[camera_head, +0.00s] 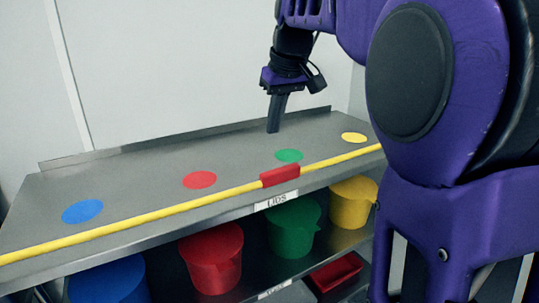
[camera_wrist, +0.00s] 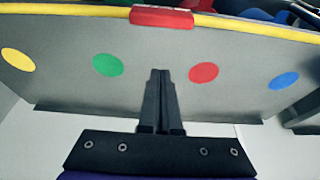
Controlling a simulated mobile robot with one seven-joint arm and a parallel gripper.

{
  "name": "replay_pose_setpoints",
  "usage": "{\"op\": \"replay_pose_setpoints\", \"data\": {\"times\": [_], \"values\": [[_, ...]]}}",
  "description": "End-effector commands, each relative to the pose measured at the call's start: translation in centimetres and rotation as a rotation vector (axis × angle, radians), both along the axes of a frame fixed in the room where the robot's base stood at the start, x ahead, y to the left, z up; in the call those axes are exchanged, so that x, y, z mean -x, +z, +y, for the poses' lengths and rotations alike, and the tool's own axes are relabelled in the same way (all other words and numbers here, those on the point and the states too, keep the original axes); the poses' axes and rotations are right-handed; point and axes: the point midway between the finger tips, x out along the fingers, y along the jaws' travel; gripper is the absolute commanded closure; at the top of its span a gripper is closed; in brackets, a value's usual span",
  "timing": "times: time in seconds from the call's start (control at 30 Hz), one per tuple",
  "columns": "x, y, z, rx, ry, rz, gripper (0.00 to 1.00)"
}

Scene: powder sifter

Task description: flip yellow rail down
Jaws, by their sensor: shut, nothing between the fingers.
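The yellow rail (camera_head: 135,222) runs along the front edge of the grey upper shelf in the head view, with a red grip (camera_head: 280,175) near its middle. In the wrist view the yellow rail (camera_wrist: 70,9) crosses the top, and its red grip (camera_wrist: 161,18) sits above the fingertips. My gripper (camera_head: 273,130) is shut and empty. It points down over the back part of the shelf, behind the rail and apart from it. In the wrist view my gripper (camera_wrist: 160,72) has its fingers together, between the green and red dots.
The shelf (camera_head: 130,170) is bare apart from blue (camera_head: 82,211), red (camera_head: 199,180), green (camera_head: 289,155) and yellow (camera_head: 354,137) dots. A "LIDS" label (camera_head: 276,200) is on its front. Blue, red (camera_head: 212,258), green and yellow containers stand below. A wall is behind.

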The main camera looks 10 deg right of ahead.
Motion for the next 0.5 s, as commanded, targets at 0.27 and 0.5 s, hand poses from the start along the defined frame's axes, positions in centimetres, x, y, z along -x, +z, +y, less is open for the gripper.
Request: {"op": "replay_pose_setpoints", "data": {"times": [0.27,0.5], "values": [[0.0,-0.1,0.0,0.001,0.001,0.000,1.00],[-0.7,-2.4,0.2,0.002,0.002,0.003,1.00]]}}
